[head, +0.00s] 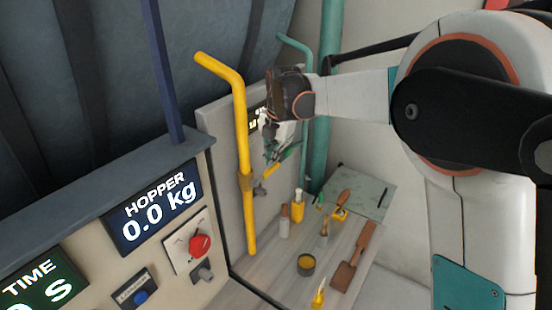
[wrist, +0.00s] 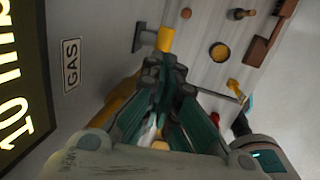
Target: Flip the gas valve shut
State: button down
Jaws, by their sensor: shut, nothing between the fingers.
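The yellow gas pipe (head: 241,130) runs down the grey panel in the head view, with a valve fitting (head: 247,183) on its lower half. A short yellow lever (head: 270,171) slants up and right beside the fitting, out from the pipe's line. My gripper (head: 271,157) is shut and empty, with its fingertips just above the lever; I cannot tell whether they touch. In the wrist view, my gripper (wrist: 172,80) points toward the shelf and covers part of the yellow pipe (wrist: 112,108). The GAS label (wrist: 71,65) is at the left there.
A wooden shelf below holds a small bowl (head: 305,265), a white bottle (head: 284,221), a yellow bottle (head: 297,206), a brown scoop (head: 352,262) and a brush (head: 318,297). A teal pipe (head: 325,90) stands behind my arm. The hopper panel (head: 152,207) is at the left.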

jog(key=v, duration=1.1)
jog(key=shift+w+d, duration=0.3)
jog(key=shift+w, duration=0.1)
jog(key=shift+d+r, duration=0.1)
